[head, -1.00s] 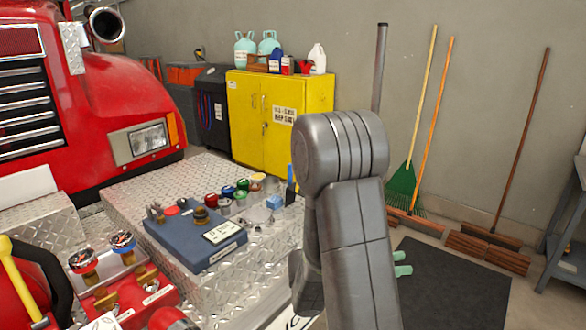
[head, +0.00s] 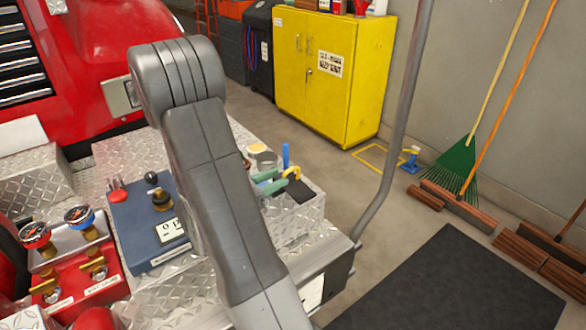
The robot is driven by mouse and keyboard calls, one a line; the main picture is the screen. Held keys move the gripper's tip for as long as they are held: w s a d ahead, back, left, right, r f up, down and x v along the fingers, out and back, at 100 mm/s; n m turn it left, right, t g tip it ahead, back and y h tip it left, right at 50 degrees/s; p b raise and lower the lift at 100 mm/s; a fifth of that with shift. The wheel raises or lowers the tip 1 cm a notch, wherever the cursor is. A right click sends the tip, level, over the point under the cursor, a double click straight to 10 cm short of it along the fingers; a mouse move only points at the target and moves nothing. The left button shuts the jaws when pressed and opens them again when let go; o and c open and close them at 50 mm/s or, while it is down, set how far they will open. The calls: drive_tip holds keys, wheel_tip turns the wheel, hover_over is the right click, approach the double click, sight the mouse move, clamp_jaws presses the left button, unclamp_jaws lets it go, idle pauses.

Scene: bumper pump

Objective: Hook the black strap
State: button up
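A black strap-like piece (head: 306,191) lies at the front right corner of the diamond-plate bumper. Beside it stand a blue upright post (head: 285,156) and a small yellow and black piece (head: 291,173); I cannot tell which of these is the hook. My gripper (head: 274,181) shows only as two green fingers to the right of my arm link. They look apart, with a gap between them, just left of the black piece. The gripper body is hidden behind my arm. I see nothing clearly held.
A blue control box (head: 150,225) and red valve panel (head: 85,275) sit on the left. A grey upright pole (head: 405,100) rises beside the bumper's right corner. Beyond are a yellow cabinet (head: 325,75), brooms and a rake (head: 455,168), and a dark floor mat (head: 445,285).

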sight(292, 169)
drive_tip(key=shift+w+p+x, duration=0.25)
drive_tip(key=shift+p+x, duration=0.3)
drive_tip(key=shift+x, duration=2.6)
drive_tip(key=shift+a, duration=0.2)
drive_tip(key=shift+c, duration=0.2)
clamp_jaws()
